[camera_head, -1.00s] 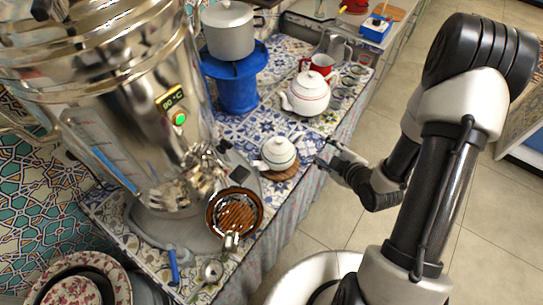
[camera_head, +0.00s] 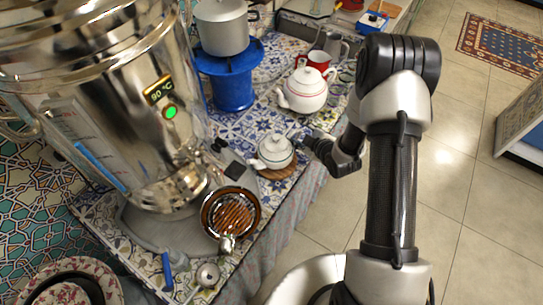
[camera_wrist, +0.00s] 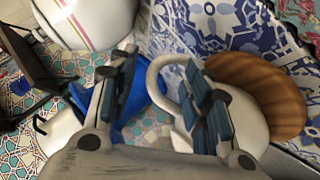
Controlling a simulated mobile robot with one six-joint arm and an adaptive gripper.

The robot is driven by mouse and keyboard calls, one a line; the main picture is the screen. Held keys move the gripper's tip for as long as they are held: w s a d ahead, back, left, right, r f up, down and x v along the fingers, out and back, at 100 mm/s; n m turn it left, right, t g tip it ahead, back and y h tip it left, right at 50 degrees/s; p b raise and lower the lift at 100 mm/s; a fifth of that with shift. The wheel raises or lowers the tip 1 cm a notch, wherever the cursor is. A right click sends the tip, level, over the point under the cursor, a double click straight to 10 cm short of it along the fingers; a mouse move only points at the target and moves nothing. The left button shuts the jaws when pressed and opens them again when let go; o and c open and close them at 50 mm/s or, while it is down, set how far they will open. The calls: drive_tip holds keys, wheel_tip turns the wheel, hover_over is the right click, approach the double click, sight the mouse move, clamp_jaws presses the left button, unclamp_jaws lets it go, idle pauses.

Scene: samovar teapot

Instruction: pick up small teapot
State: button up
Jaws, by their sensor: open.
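The small teapot (camera_head: 275,152) is white with a dark-rimmed lid. It stands upright on a round brown wooden trivet (camera_head: 279,174) near the counter's front edge. My gripper (camera_head: 305,142) is at its right, on the handle side, and is open. In the wrist view the small teapot (camera_wrist: 251,122) is partly hidden by the right finger. Its curved handle (camera_wrist: 155,75) shows in the gap between the two open fingers (camera_wrist: 162,88). I cannot tell whether a finger touches the teapot.
A larger white teapot (camera_head: 304,92) with a red line stands behind. A red mug (camera_head: 319,60), a blue stand (camera_head: 232,88) with a grey pot (camera_head: 222,28), the big metal samovar (camera_head: 130,110) and a brown strainer bowl (camera_head: 231,214) surround the area. Open floor lies right.

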drive_tip(key=shift+w+f, duration=0.15)
drive_tip(key=shift+c, duration=0.5)
clamp_jaws()
drive_tip(key=shift+w, duration=0.1)
idle(0.3)
